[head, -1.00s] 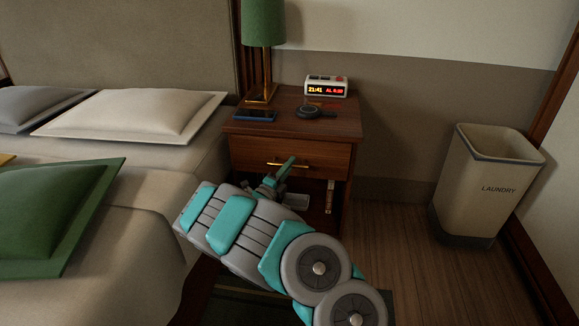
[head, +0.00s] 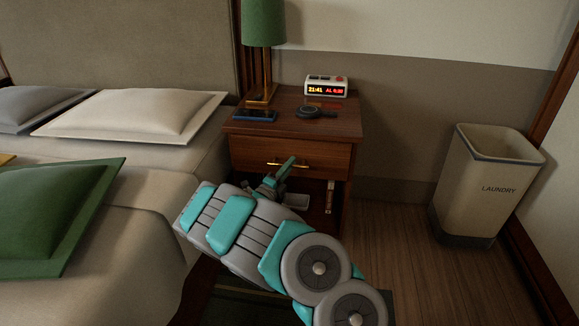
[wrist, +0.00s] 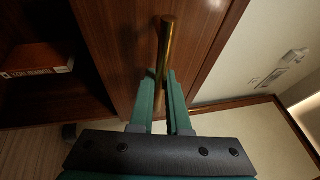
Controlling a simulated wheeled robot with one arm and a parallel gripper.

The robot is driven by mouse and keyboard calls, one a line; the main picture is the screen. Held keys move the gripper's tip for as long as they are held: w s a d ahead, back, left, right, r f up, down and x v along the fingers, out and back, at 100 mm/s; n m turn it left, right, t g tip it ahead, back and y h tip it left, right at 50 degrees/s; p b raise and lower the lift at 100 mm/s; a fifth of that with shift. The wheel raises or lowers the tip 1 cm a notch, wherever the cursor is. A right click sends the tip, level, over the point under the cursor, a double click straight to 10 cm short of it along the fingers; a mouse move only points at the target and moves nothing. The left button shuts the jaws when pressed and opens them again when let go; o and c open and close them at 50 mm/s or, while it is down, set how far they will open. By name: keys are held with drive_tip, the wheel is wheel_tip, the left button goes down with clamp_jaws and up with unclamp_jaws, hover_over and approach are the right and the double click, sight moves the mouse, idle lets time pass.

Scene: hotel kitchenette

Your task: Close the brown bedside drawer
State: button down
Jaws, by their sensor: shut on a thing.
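The brown bedside drawer (head: 325,157) is in the nightstand, just below its top. Its front looks flush or nearly flush with the cabinet; any small gap is hard to tell. The brass bar handle (wrist: 167,45) runs between the teal fingers in the wrist view, close against the wood. My gripper (head: 285,168) is at the middle of the drawer front, shut on the handle. In the wrist view my gripper (wrist: 161,95) covers the lower end of the bar. The arm hides part of the space under the drawer.
The nightstand top (head: 345,126) carries a green lamp (head: 264,25), a phone (head: 255,115), a dark round object (head: 311,112) and a clock (head: 326,86). An open shelf with a book (wrist: 38,60) lies below. The bed (head: 150,205) is left; a laundry bin (head: 480,190) stands right, beyond clear floor.

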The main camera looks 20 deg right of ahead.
drive_tip(key=shift+w+d, duration=0.35)
drive_tip(key=shift+w, duration=0.2)
drive_tip(key=shift+w+d, duration=0.3)
drive_tip(key=shift+w, duration=0.2)
drive_tip(key=c, duration=0.9)
unclamp_jaws()
